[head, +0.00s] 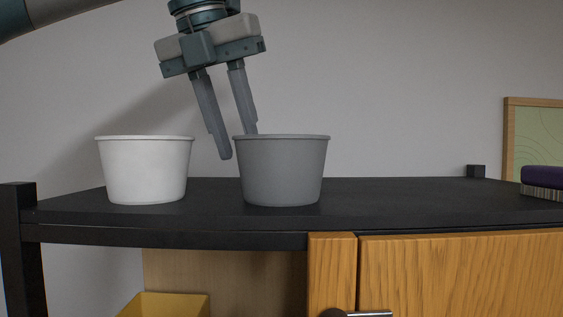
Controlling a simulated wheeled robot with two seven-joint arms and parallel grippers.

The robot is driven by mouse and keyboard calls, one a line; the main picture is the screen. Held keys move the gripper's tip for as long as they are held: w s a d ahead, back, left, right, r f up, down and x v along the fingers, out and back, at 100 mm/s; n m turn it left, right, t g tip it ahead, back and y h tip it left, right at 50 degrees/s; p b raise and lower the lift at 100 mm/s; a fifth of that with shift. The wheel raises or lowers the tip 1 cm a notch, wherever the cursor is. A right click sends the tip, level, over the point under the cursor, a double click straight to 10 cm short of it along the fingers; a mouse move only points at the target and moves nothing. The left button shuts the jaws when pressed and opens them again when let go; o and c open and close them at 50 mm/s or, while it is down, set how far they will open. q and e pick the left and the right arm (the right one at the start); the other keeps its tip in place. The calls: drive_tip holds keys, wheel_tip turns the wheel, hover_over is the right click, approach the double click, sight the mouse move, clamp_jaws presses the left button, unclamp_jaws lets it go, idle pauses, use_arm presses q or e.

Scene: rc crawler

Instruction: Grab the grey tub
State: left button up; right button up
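The grey tub (282,172) stands upright on the black top of a cabinet, near the middle of the head view. The left fingertip shows just left of the tub's wall, below rim height. The right fingertip is hidden by the tub's near rim; I cannot tell whether it is inside the tub or behind it. My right gripper is not in view.
A white tub (145,171) stands to the left on the same black top (400,200), with a gap between the tubs. A purple item (542,176) lies at the far right, near a framed picture (533,135). The top right of the grey tub is clear.

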use_arm(q)
drive_tip(key=shift+x, duration=1.05)
clamp_jaws()
